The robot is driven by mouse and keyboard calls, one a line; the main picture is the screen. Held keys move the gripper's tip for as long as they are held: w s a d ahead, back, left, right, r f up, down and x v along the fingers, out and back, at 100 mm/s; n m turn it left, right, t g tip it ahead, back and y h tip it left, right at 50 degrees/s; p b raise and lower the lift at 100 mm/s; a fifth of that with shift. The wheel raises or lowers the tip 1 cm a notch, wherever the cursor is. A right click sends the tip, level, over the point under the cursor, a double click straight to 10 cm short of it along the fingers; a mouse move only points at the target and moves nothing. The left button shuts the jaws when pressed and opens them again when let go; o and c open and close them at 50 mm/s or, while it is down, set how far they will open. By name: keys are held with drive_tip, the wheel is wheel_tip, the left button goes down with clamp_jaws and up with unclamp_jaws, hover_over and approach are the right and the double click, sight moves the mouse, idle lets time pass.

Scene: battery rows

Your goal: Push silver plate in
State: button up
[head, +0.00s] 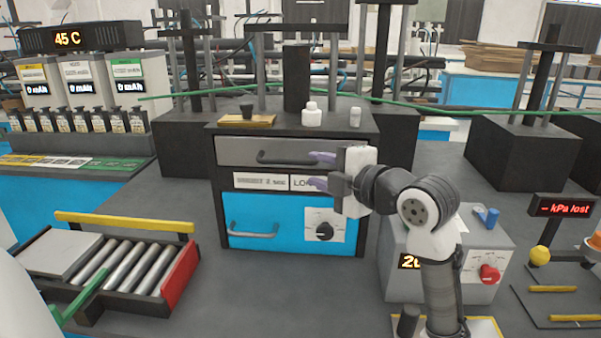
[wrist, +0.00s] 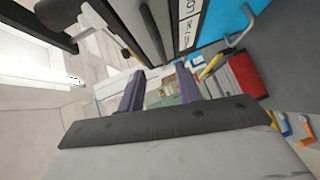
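Two silver-grey pieces could be the plate. One is the silver drawer front (head: 240,151) with a dark handle (head: 287,157), at the top of the dark cabinet (head: 222,195). The other is a flat grey plate (head: 60,252) lying at the left end of a roller tray (head: 176,280). I cannot tell whether the drawer front sits flush. My gripper (head: 319,170) is in front of the cabinet's upper right side, pointing left. Its two purple fingers are spread with nothing between them, as the wrist view (wrist: 160,88) also shows. It hides the drawer's right end.
A blue door (head: 268,208) with a grey handle (head: 252,230) and a black knob is below the drawer. Small white bottles (head: 312,115) stand on the cabinet. A grey box with a red knob (head: 489,274) stands right, beside my arm. The bench front between tray and box is clear.

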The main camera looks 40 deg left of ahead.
drive_tip(key=v, duration=0.3)
drive_tip(key=shift+d, duration=0.2)
idle(0.4)
